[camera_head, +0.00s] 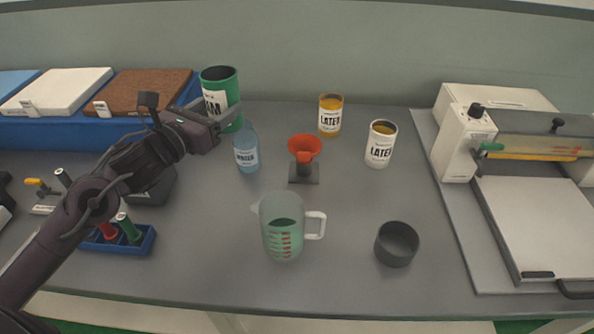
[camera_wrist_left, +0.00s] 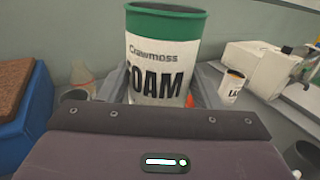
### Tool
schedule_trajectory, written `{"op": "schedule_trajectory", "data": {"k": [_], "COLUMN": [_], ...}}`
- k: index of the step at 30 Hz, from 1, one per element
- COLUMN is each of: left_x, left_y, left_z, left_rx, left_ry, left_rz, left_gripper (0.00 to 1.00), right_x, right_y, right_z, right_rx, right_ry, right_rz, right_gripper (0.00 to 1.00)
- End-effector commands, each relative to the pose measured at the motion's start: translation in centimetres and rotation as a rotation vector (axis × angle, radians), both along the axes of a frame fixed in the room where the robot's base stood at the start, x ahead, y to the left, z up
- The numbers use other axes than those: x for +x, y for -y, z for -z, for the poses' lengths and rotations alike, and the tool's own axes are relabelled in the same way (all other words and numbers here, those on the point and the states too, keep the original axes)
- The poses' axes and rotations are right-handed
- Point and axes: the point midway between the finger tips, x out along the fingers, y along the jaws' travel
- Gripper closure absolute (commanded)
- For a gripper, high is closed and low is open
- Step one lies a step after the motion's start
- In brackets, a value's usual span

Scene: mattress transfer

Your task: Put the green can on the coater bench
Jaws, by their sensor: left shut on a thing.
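The green can (camera_head: 220,85), with a white label, is at the back left of the bench in the head view, behind the blue bottle. My left gripper (camera_head: 226,113) is shut around its lower part. In the left wrist view the can (camera_wrist_left: 164,52) stands upright between the fingers and its label reads "FOAM" in part. Whether its base touches the bench is hidden. The coater (camera_head: 540,150) stands at the right on a light grey board (camera_head: 455,215). My right gripper is not in view.
A blue water bottle (camera_head: 247,150), orange funnel on a stand (camera_head: 304,150), two latex cans (camera_head: 330,116) (camera_head: 380,144), measuring jug (camera_head: 282,228) and dark cup (camera_head: 396,244) stand between can and coater. A blue bin (camera_head: 90,133) with foam slabs is at left.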

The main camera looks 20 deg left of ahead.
Motion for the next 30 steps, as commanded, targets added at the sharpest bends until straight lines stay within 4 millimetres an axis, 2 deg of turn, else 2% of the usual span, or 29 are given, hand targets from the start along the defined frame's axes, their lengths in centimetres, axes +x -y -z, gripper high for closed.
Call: {"op": "schedule_trajectory", "data": {"k": [2, 5, 11, 18, 21, 26, 30], "left_x": [0.1, 0.1, 0.1, 0.1, 0.0, 0.0, 0.0], "left_y": [-0.1, -0.2, -0.2, -0.2, -0.1, -0.1, -0.1], "left_z": [0.5, 2.4, 7.5, 13.1, 14.5, 15.7, 17.7], "left_rx": [-0.002, -0.005, -0.007, -0.004, -0.002, -0.001, -0.003], "left_ry": [-0.003, -0.006, -0.005, -0.002, 0.000, 0.000, -0.002], "left_rz": [-0.003, -0.005, -0.006, -0.006, -0.005, -0.004, -0.005], "left_gripper": [0.81, 0.81, 0.81, 0.81, 0.81, 0.81, 0.81], "right_x": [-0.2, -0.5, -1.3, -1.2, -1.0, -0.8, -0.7], "right_y": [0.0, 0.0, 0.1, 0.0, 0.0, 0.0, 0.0], "right_z": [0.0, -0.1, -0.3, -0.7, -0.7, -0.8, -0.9], "right_rx": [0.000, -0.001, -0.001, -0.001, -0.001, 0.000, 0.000], "right_ry": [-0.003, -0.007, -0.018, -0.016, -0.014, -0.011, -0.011], "right_rz": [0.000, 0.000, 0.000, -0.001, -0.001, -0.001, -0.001], "right_gripper": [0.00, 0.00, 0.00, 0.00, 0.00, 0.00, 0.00]}}
